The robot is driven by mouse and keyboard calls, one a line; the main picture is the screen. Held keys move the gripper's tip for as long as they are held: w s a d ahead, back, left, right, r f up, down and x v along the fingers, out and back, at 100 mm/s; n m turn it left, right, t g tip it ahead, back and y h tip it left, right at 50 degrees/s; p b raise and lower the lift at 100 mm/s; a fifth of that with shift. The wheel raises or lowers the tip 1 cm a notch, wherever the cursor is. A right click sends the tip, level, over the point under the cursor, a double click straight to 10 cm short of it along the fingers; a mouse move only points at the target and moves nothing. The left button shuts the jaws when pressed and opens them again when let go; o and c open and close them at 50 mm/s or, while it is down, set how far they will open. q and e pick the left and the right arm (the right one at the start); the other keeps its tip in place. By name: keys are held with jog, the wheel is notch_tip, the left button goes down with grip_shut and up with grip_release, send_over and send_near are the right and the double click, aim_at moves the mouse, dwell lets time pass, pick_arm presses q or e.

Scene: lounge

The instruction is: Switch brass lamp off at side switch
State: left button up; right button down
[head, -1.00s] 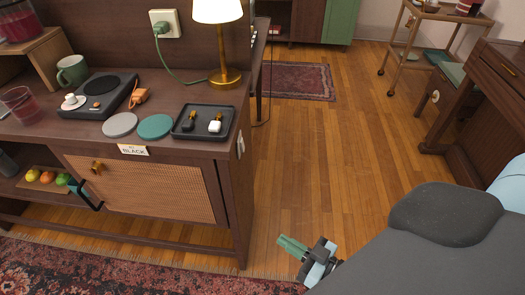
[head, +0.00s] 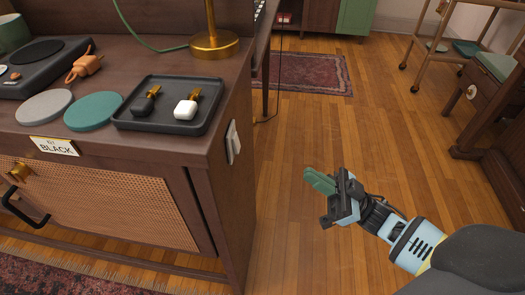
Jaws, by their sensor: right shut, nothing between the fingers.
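The brass lamp (head: 214,42) stands at the back right of the cabinet top; only its round base and lower stem show, and its shade is out of view. A white side switch (head: 232,142) is mounted on the cabinet's right side panel, below the top edge. My right gripper (head: 320,182) has green fingers, shut and empty. It is over the floor to the right of the switch and somewhat lower in the picture, apart from it, with fingers pointing left toward the cabinet. My left gripper is not in view.
A black tray (head: 170,132) with a black and a white small item lies near the cabinet's right edge. Teal (head: 94,111) and grey (head: 44,107) discs lie beside it. A green cable (head: 140,42) runs toward the lamp. The floor between cabinet and trolley (head: 432,50) is open.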

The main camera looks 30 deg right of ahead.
aim_at(238, 143)
jog(key=shift+d+r, duration=0.1)
dwell(0.3)
jog(key=x, duration=0.4)
jog(key=f+x, duration=0.1)
jog(key=x, duration=0.3)
jog(key=a+f+b+x, duration=0.1)
jog(key=x, duration=0.3)
jog(key=shift+w+a+r, duration=0.1)
jog(key=shift+w+a, duration=0.05)
jog(key=shift+w, duration=0.25)
jog(key=shift+w+a, duration=0.25)
jog(key=shift+a, duration=0.2)
